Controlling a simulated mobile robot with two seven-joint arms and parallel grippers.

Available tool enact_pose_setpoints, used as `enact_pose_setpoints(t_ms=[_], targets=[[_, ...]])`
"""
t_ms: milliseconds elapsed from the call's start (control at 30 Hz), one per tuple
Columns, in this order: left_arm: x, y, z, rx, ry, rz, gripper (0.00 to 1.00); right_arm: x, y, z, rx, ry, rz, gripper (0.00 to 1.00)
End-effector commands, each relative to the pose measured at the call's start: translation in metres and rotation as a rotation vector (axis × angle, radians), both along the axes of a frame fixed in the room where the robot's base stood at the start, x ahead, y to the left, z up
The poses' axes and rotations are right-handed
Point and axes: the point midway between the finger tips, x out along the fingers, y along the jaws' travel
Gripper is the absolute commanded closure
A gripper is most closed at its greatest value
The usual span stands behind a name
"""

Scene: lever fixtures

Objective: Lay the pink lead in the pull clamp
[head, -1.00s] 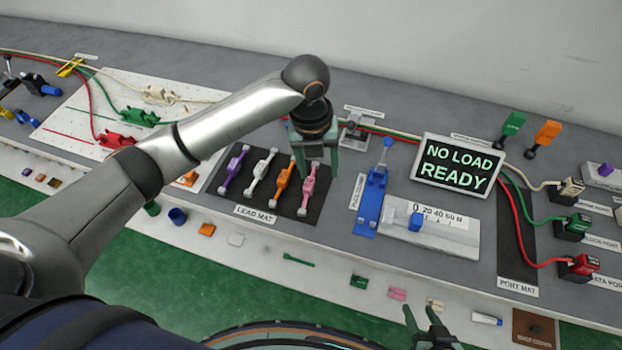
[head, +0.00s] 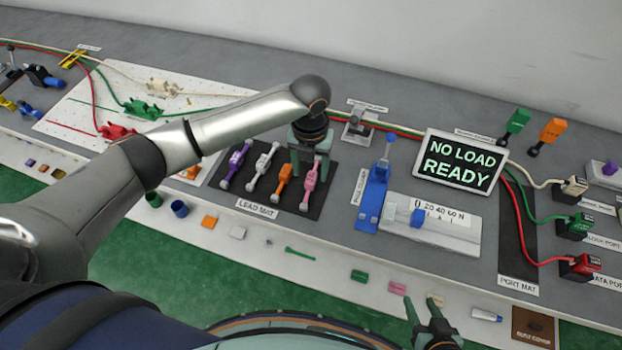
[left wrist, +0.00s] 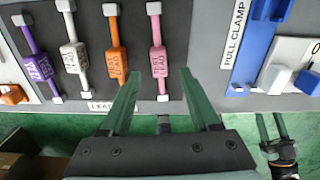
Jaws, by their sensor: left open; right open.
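The pink lead (head: 309,184) lies at the right end of the row on the dark lead mat (head: 316,211). My left gripper (head: 308,176) is open and hovers over it, hiding its far part in the head view. In the left wrist view the pink lead (left wrist: 158,62) lies between the open fingertips of the left gripper (left wrist: 161,74), apart from both as far as I can tell. The blue pull clamp (head: 374,194) stands to the right of the mat, its lever upright. My right gripper (head: 424,308) is open and empty near the front edge.
Purple (head: 235,165), white (head: 263,168) and orange (head: 287,182) leads lie left of the pink one. A force scale (head: 450,235) and a screen reading NO LOAD READY (head: 459,162) stand right of the clamp. Small items lie along the front ledge.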

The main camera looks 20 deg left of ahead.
Motion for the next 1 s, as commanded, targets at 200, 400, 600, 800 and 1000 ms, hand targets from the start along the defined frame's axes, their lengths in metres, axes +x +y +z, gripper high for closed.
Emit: enact_pose_setpoints(t_ms=[200, 400, 600, 800, 1000], targets=[[0.0, 0.0, -0.026, 0.0, 0.0, 0.0, 0.38, 0.0, 0.0, 0.001, 0.0, 0.0, 0.0, 0.5], [0.0, 0.0, -0.028, 0.0, -0.001, 0.0, 0.38, 0.0, 0.0, 0.001, 0.0, 0.0, 0.0, 0.5], [0.0, 0.0, -0.028, 0.0, 0.0, 0.0, 0.54, 0.0, 0.0, 0.001, 0.0, 0.001, 0.0, 0.5], [0.0, 0.0, -0.028, 0.0, -0.001, 0.001, 0.77, 0.0, 0.0, 0.001, 0.0, 0.001, 0.0, 0.5], [0.0, 0.0, -0.028, 0.0, -0.001, 0.001, 0.99, -0.001, 0.0, 0.001, 0.0, 0.001, 0.0, 0.5]])
